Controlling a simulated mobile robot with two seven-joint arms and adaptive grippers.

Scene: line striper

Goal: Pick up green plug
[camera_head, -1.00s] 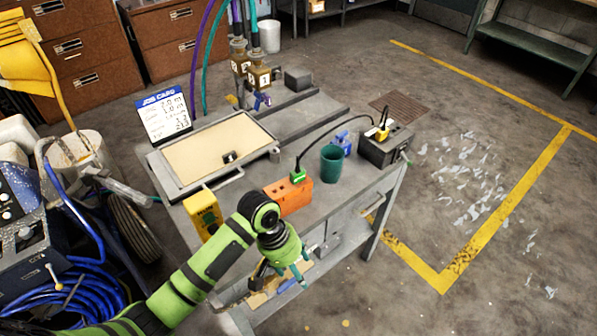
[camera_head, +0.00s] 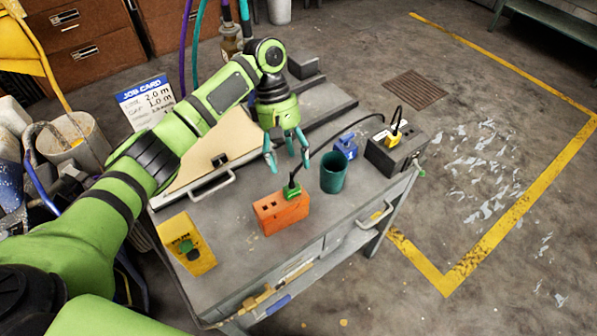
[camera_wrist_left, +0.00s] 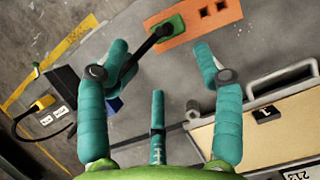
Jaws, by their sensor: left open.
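The green plug (camera_head: 292,192) sits on the right end of the orange socket block (camera_head: 281,213) on the grey workbench, with a black cable rising from it. In the left wrist view the green plug (camera_wrist_left: 166,36) lies at the top, just beyond the fingertips. My left gripper (camera_head: 287,160) is open, with teal fingers pointing down. It hovers above and behind the green plug, apart from it. In the left wrist view the cable runs between the fingers. My right gripper is not in view.
A teal cup (camera_head: 334,172) stands right of the plug. A dark power box (camera_head: 390,155) with a yellow plug (camera_head: 393,138) and a blue object (camera_head: 346,148) are behind it. A yellow box (camera_head: 187,245) stands at front left. A job card (camera_head: 147,104) stands at back left.

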